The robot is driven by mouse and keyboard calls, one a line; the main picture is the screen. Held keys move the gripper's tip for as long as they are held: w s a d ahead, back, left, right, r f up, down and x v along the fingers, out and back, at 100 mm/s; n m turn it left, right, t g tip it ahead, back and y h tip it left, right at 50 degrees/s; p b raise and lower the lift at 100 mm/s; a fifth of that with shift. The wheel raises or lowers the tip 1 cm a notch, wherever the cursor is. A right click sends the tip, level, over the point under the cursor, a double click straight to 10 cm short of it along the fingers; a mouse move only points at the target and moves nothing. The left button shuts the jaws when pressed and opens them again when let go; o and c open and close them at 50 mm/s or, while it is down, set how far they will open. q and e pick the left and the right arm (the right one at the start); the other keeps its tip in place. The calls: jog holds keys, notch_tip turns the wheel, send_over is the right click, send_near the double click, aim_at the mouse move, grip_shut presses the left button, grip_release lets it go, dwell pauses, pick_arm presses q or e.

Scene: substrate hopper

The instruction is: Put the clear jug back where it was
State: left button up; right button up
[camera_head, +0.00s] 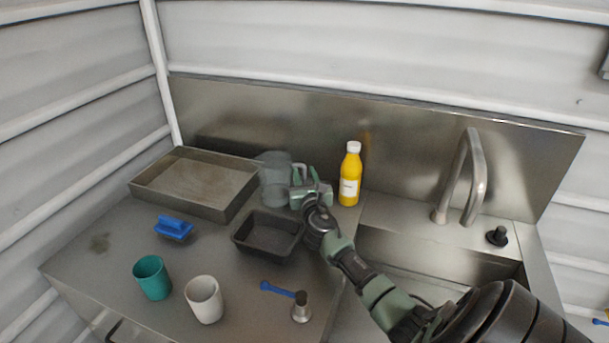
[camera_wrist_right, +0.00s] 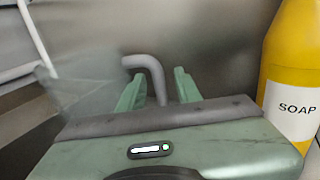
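The clear jug (camera_head: 272,181) stands upright on the steel counter, right of the large metal tray and near the back panel. It also shows as a faint see-through shape at the left of the right wrist view (camera_wrist_right: 82,88). My right gripper (camera_head: 303,182) is at the jug's right side. In the wrist view its two green fingers (camera_wrist_right: 158,88) are apart, with the jug's grey bent handle (camera_wrist_right: 153,66) between them. I see gaps beside the handle, so the fingers do not look closed on it. My left gripper is not in view.
A yellow soap bottle (camera_head: 350,176) stands close right of my right gripper. The tray (camera_head: 190,209) and a black bin (camera_head: 267,251) are near the jug. A blue brush (camera_head: 173,228), teal cup (camera_head: 152,278), white cup (camera_head: 204,299) and sink tap (camera_head: 474,175) stand farther off.

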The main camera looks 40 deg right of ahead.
jog(key=shift+r, duration=0.2)
jog(key=v, duration=1.2)
